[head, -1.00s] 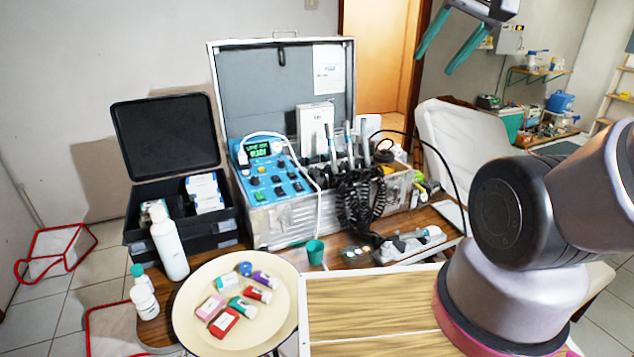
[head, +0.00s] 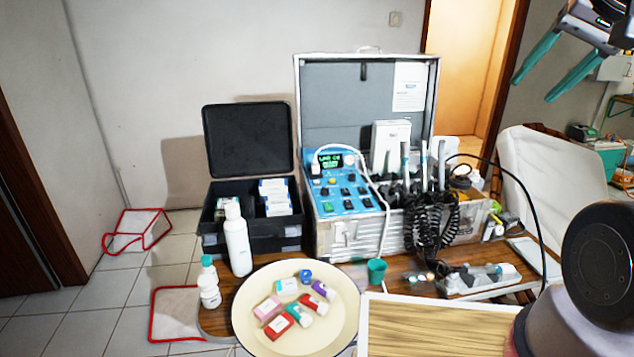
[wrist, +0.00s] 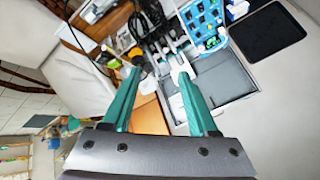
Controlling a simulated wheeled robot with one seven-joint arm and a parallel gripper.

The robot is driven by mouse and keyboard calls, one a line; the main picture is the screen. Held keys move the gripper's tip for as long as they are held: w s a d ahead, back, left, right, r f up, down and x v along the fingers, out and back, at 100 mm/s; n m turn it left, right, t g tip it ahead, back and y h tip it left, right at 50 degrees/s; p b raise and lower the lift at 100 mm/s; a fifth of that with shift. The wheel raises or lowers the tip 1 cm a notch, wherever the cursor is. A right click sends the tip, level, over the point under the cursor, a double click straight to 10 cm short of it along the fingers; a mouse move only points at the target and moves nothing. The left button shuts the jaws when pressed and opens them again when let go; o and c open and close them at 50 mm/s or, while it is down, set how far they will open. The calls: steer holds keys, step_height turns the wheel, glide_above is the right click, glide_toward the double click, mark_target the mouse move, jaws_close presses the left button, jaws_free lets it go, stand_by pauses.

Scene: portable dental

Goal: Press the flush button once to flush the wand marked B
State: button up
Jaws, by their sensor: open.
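The blue control panel (head: 345,188) sits in the open metal case, with several dark and green buttons and a small lit green display (head: 330,160). The lettering on the buttons is too small to read, so I cannot tell which one is the flush button. Several wands (head: 423,165) stand in holders right of the panel, with black coiled hoses hanging in front; I cannot make out a B mark. My gripper (head: 553,82) is open and empty, high at the upper right, well away from the panel. In the wrist view, the panel (wrist: 204,22) lies beyond the open teal fingers (wrist: 160,72).
A black open case (head: 252,240) stands left of the metal case (head: 330,240). In front are a white bottle (head: 237,242), a round cream tray (head: 252,318) with small boxes, and a green cup (head: 376,271). A black cable arches at the right. Air above the panel is open.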

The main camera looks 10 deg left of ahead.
jaws_close()
stand_by(1.6)
